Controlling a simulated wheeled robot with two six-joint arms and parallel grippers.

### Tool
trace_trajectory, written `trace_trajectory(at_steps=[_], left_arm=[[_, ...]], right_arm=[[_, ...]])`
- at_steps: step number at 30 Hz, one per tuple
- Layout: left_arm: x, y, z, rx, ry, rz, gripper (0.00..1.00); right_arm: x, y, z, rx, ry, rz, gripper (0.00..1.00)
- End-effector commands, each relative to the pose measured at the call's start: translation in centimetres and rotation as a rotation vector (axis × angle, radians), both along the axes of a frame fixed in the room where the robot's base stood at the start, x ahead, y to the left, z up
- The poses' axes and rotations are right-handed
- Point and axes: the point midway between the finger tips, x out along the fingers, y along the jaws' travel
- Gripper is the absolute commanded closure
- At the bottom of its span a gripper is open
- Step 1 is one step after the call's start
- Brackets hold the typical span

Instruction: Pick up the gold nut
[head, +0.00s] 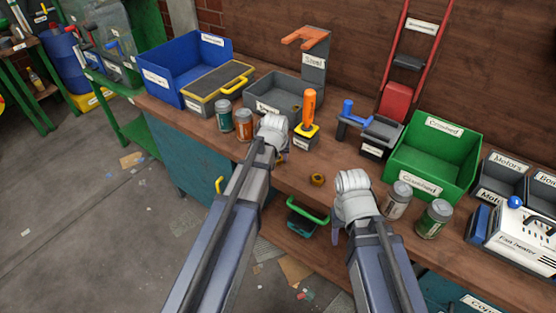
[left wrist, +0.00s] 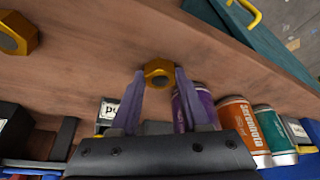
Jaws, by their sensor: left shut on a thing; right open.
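A gold nut (left wrist: 158,73) with a dark centre sits between the fingertips of my left gripper (left wrist: 158,78) in the left wrist view, and the gripper is shut on it. How far it is above the wooden bench, if at all, I cannot tell. In the head view my left gripper (head: 281,152) is over the bench front, and its nut is hidden. A second gold nut (head: 317,180) lies on the bench between my two grippers; it also shows at the left wrist view's upper left (left wrist: 18,33). My right gripper (head: 345,205) is open near the bench's front edge, its fingers mostly hidden.
Near my left gripper stand a teal can (head: 224,116), an orange can (head: 244,124), a purple can (left wrist: 194,108) and an orange-handled screwdriver (head: 309,105) in a holder. Two cans (head: 397,200) stand beside my right gripper. A green bin (head: 432,157) is behind them.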

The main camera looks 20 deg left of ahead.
Motion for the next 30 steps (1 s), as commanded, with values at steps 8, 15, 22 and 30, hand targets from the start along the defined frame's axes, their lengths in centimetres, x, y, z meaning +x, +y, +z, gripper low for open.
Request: trace_trajectory(at_steps=[8, 15, 22, 30], left_arm=[[0.0, 0.0, 0.2, 0.000, 0.000, 0.000, 1.00], [0.0, 0.0, 1.9, 0.000, 0.000, 0.000, 1.00], [0.0, 0.0, 5.2, 0.000, 0.000, 0.000, 1.00], [0.0, 0.0, 9.2, 0.000, 0.000, 0.000, 1.00]], right_arm=[[0.0, 0.0, 0.2, 0.000, 0.000, 0.000, 0.50], [0.0, 0.0, 1.9, 0.000, 0.000, 0.000, 0.50], [0.0, 0.0, 5.2, 0.000, 0.000, 0.000, 0.50], [0.0, 0.0, 9.2, 0.000, 0.000, 0.000, 0.50]])
